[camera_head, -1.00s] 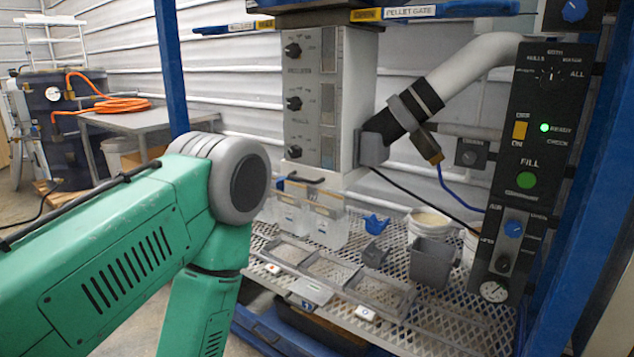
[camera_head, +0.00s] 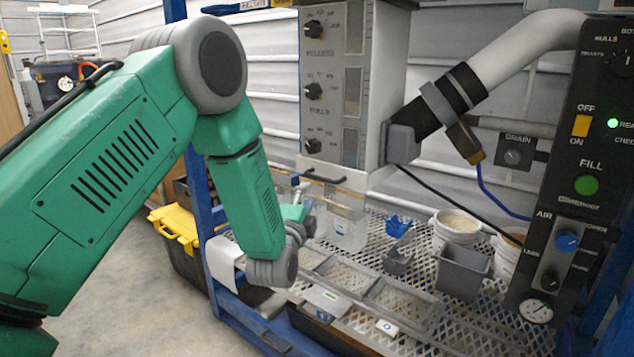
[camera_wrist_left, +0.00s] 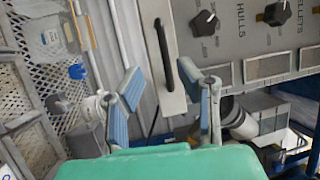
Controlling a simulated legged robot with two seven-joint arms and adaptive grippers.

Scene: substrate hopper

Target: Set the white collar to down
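A light grey-white pipe (camera_head: 515,60) slopes down to the cabinet's lower right. It carries a black band and a grey ring clamp (camera_head: 437,103); I cannot tell whether this is the white collar. The pipe and black band also show behind the right finger in the left wrist view (camera_wrist_left: 238,122). My left gripper (camera_head: 302,207) is below the cabinet, left of the pipe, partly hidden by its wrist. In the left wrist view its two blue-padded fingers (camera_wrist_left: 158,74) are apart with nothing between them. A black handle (camera_wrist_left: 163,50) lies beyond them. My right gripper is out of view.
The grey cabinet (camera_head: 337,80) with black knobs stands above the mesh shelf (camera_head: 420,330). The shelf holds trays, a grey bin (camera_head: 463,272) and white buckets (camera_head: 455,228). A black control panel (camera_head: 585,170) is at right. A blue post (camera_head: 205,235) stands behind my left arm.

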